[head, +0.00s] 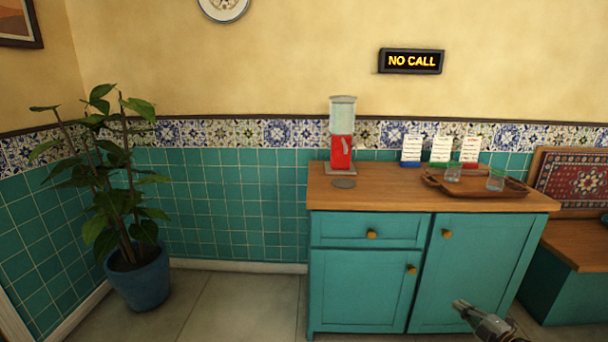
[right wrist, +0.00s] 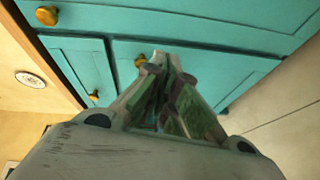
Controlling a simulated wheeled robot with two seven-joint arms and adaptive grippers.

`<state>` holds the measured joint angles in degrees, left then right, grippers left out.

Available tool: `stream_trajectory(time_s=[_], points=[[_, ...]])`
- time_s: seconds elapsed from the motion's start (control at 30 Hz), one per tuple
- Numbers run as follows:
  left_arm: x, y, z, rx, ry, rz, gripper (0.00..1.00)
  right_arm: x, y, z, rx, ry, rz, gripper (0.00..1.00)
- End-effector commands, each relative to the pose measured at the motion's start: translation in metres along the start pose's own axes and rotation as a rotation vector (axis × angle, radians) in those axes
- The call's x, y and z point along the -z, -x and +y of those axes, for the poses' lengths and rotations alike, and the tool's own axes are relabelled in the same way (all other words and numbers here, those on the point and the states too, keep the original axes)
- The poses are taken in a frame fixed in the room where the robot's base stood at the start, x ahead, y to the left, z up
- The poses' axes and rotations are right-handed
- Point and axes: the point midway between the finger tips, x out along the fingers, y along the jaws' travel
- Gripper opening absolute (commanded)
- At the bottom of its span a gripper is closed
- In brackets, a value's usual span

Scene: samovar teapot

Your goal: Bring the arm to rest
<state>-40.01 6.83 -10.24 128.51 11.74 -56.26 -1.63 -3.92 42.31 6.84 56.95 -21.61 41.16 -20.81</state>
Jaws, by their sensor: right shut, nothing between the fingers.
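My right gripper (head: 461,305) is at the lower right of the head view, in front of the cabinet's right door and below the worktop. In the right wrist view its fingers (right wrist: 166,65) come together at the tips, shut and empty. It points toward the teal cabinet front, and I cannot tell the exact gap between them. My left gripper is not in view.
The teal cabinet (head: 370,275) has a wooden top with a red dispenser (head: 341,150), a grey disc (head: 344,183), cards (head: 440,150) and a tray (head: 480,188) with glasses. A bench (head: 580,245) stands right, a potted plant (head: 140,280) left. Floor between plant and cabinet is clear.

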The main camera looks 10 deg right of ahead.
Motion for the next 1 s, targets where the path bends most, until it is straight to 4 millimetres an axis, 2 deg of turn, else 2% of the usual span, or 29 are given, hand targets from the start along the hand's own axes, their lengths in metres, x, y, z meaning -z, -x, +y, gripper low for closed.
stream_trajectory(time_s=[0.2, 0.43, 0.73, 1.0], points=[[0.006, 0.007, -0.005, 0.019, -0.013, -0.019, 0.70, 0.033, -0.019, -0.025, 0.028, -0.095, -0.085, 0.00], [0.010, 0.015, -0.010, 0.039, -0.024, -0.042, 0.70, 0.069, -0.031, -0.048, 0.062, -0.203, -0.179, 0.00], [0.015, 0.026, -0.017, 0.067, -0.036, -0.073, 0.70, 0.120, -0.035, -0.074, 0.119, -0.355, -0.304, 0.00], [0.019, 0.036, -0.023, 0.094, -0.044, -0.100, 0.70, 0.171, -0.027, -0.093, 0.185, -0.499, -0.417, 0.00]])
